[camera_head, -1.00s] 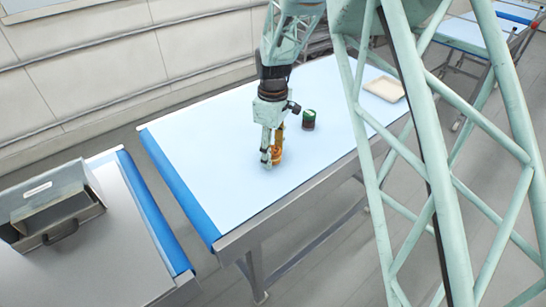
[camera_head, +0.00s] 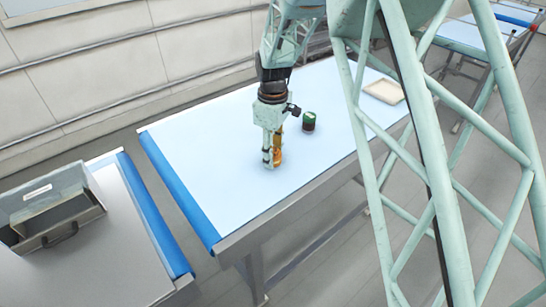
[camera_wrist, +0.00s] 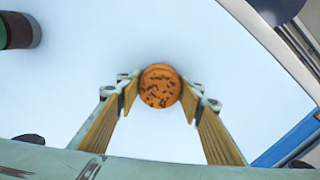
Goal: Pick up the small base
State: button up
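A small orange round with dark specks (camera_wrist: 160,87), which I take to be the small base, lies at the fingertips in the wrist view. My gripper (camera_wrist: 160,100) points down with one tan-padded finger on each side of it. The fingertips look very close to its edges; whether they touch cannot be made out. In the head view my gripper (camera_head: 272,160) is low over the near part of the light-blue table (camera_head: 215,150).
A dark cylinder with a green top (camera_head: 309,121) stands to the right of my gripper; its edge shows in the wrist view (camera_wrist: 20,30). A cream tray (camera_head: 384,91) lies farther right. A grey bin (camera_head: 88,190) stands on another table at left. The table left of my gripper is clear.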

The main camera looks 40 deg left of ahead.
jog(key=shift+r, duration=0.15)
jog(key=shift+r, duration=1.65)
jog(key=s+d, duration=0.3)
jog(key=s+d+r+b, duration=0.1)
jog(key=s+d, duration=0.7)
jog(key=shift+s+d+r+b, duration=0.15)
jog(key=shift+d+r+b, duration=0.05)
jog(key=shift+b, duration=0.1)
